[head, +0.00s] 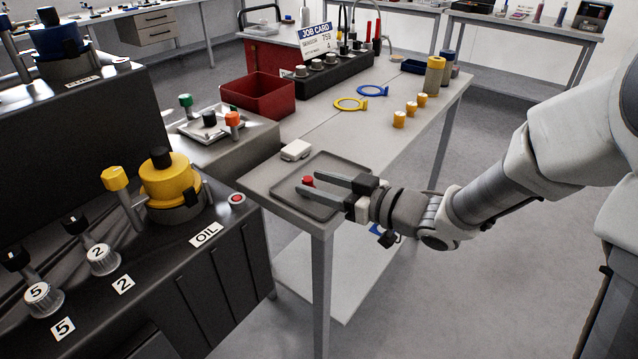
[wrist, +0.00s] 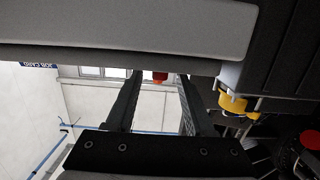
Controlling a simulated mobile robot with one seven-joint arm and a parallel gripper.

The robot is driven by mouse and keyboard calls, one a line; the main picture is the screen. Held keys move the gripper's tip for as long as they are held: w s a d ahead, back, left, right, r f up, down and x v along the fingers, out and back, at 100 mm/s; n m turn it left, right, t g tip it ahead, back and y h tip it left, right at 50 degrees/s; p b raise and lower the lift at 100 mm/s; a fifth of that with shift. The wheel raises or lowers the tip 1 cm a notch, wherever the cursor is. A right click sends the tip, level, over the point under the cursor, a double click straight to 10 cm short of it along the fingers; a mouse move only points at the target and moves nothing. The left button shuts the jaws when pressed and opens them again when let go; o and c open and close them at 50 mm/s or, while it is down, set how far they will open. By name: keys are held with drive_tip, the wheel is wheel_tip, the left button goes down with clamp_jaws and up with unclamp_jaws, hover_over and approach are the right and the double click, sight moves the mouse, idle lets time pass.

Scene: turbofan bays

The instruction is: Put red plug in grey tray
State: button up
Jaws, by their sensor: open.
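The red plug (head: 308,181) is small and sits at the grey tray, between the fingertips of my gripper (head: 307,183). The grey tray (head: 323,164) is shallow and lies at the near end of the long bench. My gripper is open, reaching in low over the tray from the right. In the upside-down wrist view, the red plug (wrist: 160,77) shows between the two spread fingers (wrist: 161,76), against the pale slab. The plug's base is hidden, and contact with the fingers cannot be told.
A white block (head: 296,150) stands just behind the tray. A red bin (head: 257,96), yellow ring (head: 350,104), blue ring (head: 371,90) and several orange-capped parts (head: 410,108) are farther along the bench. The dark OIL panel (head: 205,236) with a yellow cap (head: 170,180) stands left.

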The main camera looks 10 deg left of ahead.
drive_tip(key=shift+d+r, duration=0.15)
drive_tip(key=shift+r, duration=0.15)
drive_tip(key=p+v, duration=0.3)
drive_tip(key=v, duration=0.8)
drive_tip(key=shift+s+d, duration=0.25)
drive_tip(key=shift+d, duration=0.05)
drive_tip(key=w+d+r+m+t+h, duration=0.1)
drive_tip(key=w+d+m+t+h, duration=0.1)
drive_tip(key=w+d+t+h, duration=0.4)
drive_tip(key=d+r+m+h, duration=0.5)
drive_tip(key=d+m+h, duration=0.1)
drive_tip(key=d+h, duration=0.35)
drive_tip(key=s+m+g, duration=0.5)
drive_tip(key=s+g, duration=0.1)
drive_tip(key=s, duration=1.4)
wheel_tip(320, 180, up, 12)
drive_tip(key=p, duration=1.2)
drive_tip(key=shift+s+d+p, duration=0.2)
drive_tip(key=shift+p, duration=0.2)
